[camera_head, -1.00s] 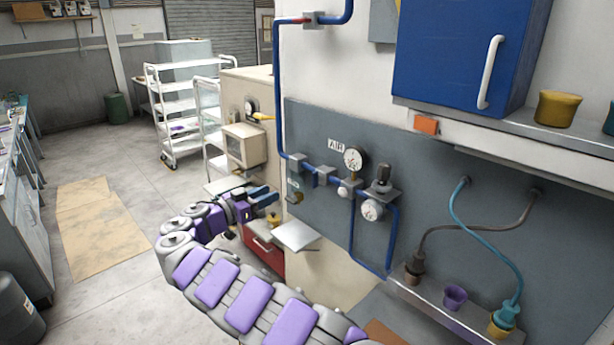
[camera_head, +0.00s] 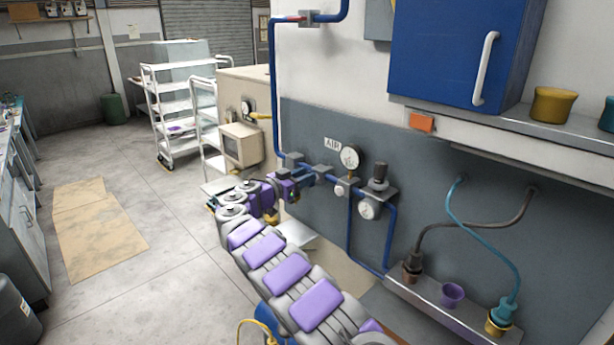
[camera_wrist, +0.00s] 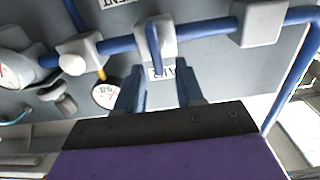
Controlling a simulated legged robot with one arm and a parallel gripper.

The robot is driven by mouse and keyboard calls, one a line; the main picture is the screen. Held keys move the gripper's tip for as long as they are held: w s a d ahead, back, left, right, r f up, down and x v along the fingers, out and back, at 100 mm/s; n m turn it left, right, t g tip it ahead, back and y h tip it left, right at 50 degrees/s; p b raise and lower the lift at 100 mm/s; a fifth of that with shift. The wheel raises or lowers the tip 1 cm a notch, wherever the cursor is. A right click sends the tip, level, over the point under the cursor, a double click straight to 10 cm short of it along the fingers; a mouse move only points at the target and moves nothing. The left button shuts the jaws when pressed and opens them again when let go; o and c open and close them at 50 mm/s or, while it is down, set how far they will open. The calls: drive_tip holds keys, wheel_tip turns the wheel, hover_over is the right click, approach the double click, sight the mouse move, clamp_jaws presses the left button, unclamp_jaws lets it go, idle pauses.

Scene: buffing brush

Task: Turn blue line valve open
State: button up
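The blue air line (camera_head: 275,90) runs down the wall and then right along the grey panel. A grey valve block (camera_wrist: 155,36) sits on this line in the wrist view, with a blue lever (camera_wrist: 153,42) sticking out from it, across the pipe. My gripper (camera_wrist: 157,72) is open, its two blue fingers on either side of the lever's free end. I cannot tell whether either finger touches the lever. In the head view my gripper (camera_head: 305,177) is at the pipe, left of the gauge, and hides part of the valve.
A pressure gauge (camera_head: 350,157), a regulator (camera_head: 378,183) and an AIR label (camera_head: 332,144) are to the right of my gripper. A blue cabinet (camera_head: 455,50) and shelf overhang the panel. A beige machine (camera_head: 241,146) stands at left behind my arm.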

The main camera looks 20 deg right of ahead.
drive_tip(key=shift+x, duration=0.9)
drive_tip(key=shift+f, duration=0.1)
clamp_jaws()
